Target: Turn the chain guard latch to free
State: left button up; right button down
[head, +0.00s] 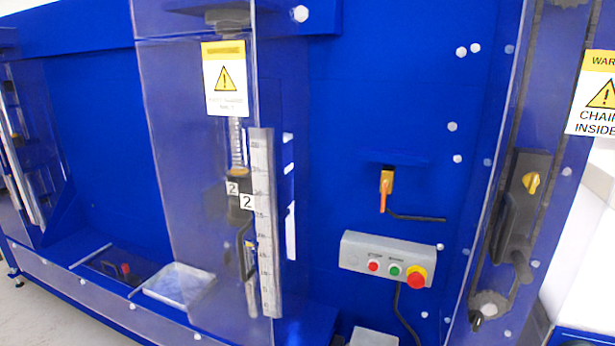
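The chain guard (553,130) is a tall clear panel at the right, with a yellow and white chain warning sign (597,95) on it. A chain and a dark block (513,210) show through it. A yellow knob (531,182) appears at the block's upper right. A small black knob (477,318) sits near the guard's lower left edge. I cannot tell for sure which knob is the latch, nor its turned position. Neither of my grippers is in view.
A grey control box (385,259) with red and green buttons and a red emergency stop is left of the guard. An orange handle (386,188) is above it. A clear cover (195,190) with a ruler (263,215) stands mid-left. A metal tray (180,284) lies lower left.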

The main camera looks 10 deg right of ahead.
aim_at(475, 317)
jog(key=z, duration=1.45)
